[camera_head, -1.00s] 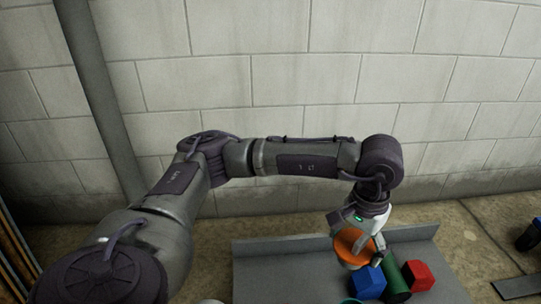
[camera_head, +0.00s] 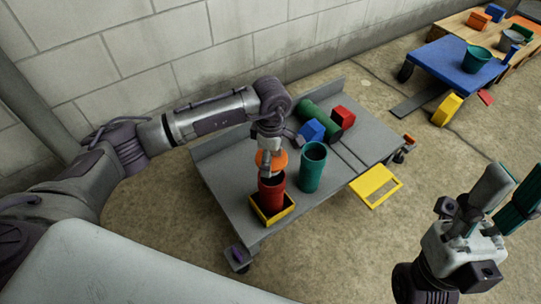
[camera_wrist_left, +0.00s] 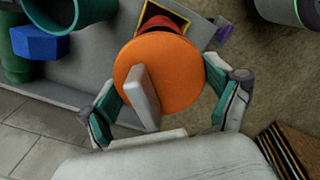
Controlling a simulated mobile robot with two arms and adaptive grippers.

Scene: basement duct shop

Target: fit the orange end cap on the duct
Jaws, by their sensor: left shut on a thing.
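The orange end cap (camera_head: 271,160) is held in my left gripper (camera_head: 268,150), over the top of an upright red cylinder (camera_head: 271,190), which seems to be the duct. In the left wrist view the orange round face (camera_wrist_left: 180,72) fills the middle, with a pale bar across it and the fingers (camera_wrist_left: 165,98) at its sides. The red cylinder (camera_wrist_left: 165,24) shows only as a sliver behind it. I cannot tell whether cap and cylinder touch. The cylinder stands in a yellow-rimmed tray (camera_head: 285,213). My right gripper (camera_head: 506,200) is empty, fingers apart, at the right.
A grey cart (camera_head: 225,180) carries an open teal container (camera_head: 313,167), a blue block (camera_head: 311,131), a green cylinder (camera_head: 325,115) and a red block (camera_head: 343,117). A blue platform (camera_head: 440,65) stands back right.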

